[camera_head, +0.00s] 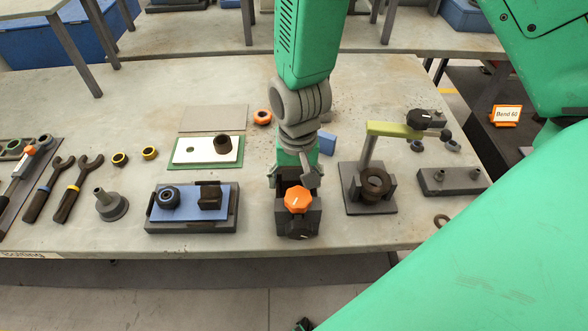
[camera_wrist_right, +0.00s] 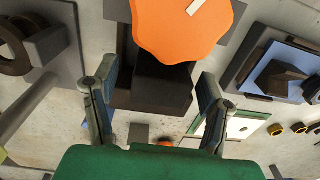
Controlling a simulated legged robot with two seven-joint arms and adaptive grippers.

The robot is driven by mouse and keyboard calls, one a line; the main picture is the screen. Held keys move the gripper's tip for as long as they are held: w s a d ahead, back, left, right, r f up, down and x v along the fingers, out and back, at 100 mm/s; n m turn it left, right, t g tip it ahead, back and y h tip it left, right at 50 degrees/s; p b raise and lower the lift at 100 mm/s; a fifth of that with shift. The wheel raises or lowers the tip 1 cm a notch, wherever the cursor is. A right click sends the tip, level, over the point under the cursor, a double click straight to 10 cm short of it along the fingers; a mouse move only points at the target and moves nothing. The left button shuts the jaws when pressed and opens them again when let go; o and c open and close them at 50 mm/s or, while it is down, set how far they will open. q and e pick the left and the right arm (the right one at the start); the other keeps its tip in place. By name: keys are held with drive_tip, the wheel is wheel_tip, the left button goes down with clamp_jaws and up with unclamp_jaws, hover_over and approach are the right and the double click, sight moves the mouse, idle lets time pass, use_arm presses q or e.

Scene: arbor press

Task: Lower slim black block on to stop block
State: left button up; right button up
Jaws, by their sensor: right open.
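A black block assembly (camera_head: 313,215) stands near the front edge of the table, with an orange knob (camera_head: 297,198) and a black knob (camera_head: 300,229) at its front. I cannot tell for sure which dark part is the slim black block and which is the stop block. My right gripper (camera_head: 294,172) is above and behind the assembly, pointing down. Its fingers (camera_wrist_right: 155,85) are spread apart on either side of the dark block. I see no clear grip contact. My left gripper is not in view.
A fixture with an olive lever (camera_head: 390,130) stands close on the right. A blue-topped plate (camera_head: 190,217) with dark parts lies on the left. A white board (camera_head: 195,152), wrenches (camera_head: 80,185) and a grey block (camera_head: 452,181) are farther out.

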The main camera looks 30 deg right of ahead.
sight(296, 176)
wheel_tip(296, 176, up, 12)
idle(0.5)
drive_tip(key=shift+s+f, duration=0.1)
drive_tip(key=shift+s, duration=0.05)
